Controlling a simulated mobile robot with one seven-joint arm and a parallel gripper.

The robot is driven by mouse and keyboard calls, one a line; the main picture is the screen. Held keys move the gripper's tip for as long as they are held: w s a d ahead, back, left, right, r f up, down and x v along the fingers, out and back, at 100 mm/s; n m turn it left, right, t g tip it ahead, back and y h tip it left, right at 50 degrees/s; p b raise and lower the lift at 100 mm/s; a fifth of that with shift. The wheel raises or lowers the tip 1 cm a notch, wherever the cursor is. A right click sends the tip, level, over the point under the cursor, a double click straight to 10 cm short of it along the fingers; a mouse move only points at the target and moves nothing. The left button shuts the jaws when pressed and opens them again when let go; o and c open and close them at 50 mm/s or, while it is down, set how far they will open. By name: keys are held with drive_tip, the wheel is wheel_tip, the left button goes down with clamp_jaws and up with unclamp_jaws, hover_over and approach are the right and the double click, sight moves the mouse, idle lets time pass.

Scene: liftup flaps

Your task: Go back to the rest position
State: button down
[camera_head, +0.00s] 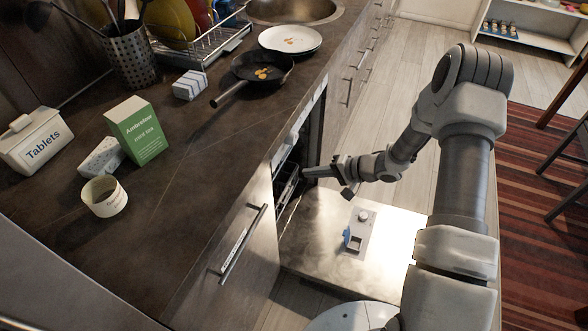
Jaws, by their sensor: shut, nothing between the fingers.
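My gripper (308,172) is at the end of my grey arm, which reaches in from the right. It is shut and empty, small in the view, and points left at the opening of the dishwasher (300,160), above its lowered door (318,222). On the inner face of that door is a detergent dispenser (360,232) with a round cap and a small blue part (347,238) on its left side. My gripper is up and to the left of the dispenser and apart from it. A dark rack (287,187) shows inside the dishwasher.
The dark counter (190,185) on the left holds a pan (262,70), a plate (290,38), a green tea box (137,131), a cup (104,197) and a Tablets container (36,140). Wooden floor (395,70) is clear beyond my arm. A striped rug (535,170) lies at right.

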drive_tip(key=shift+v, duration=1.6)
drive_tip(key=w+d+r+n+t+h, duration=0.1)
drive_tip(key=w+d+r+t+h, duration=0.3)
drive_tip(key=r, duration=0.6)
drive_tip(key=w+d+r+n+t+h, duration=0.1)
drive_tip(key=w+d+r+h, duration=0.1)
drive_tip(key=d+r+h, duration=0.55)
drive_tip(key=s+d+r+g+h, duration=0.1)
drive_tip(key=s+d+r+h, duration=0.15)
drive_tip(key=s+r, duration=1.3)
drive_tip(key=s+a+n+g+y, duration=0.1)
drive_tip(key=s+a, duration=0.3)
drive_tip(key=s, duration=0.5)
drive_tip(key=s+a+n+g+y, duration=0.1)
drive_tip(key=s+a+g+y, duration=0.15)
drive_tip(key=s, duration=0.55)
wheel_tip(320, 180, up, 16)
drive_tip(key=p, duration=1.5)
drive_tip(key=shift+s+a+f+t+h, duration=0.25)
drive_tip(key=shift+s+a+t+h, duration=0.1)
drive_tip(key=shift+s+a, duration=0.15)
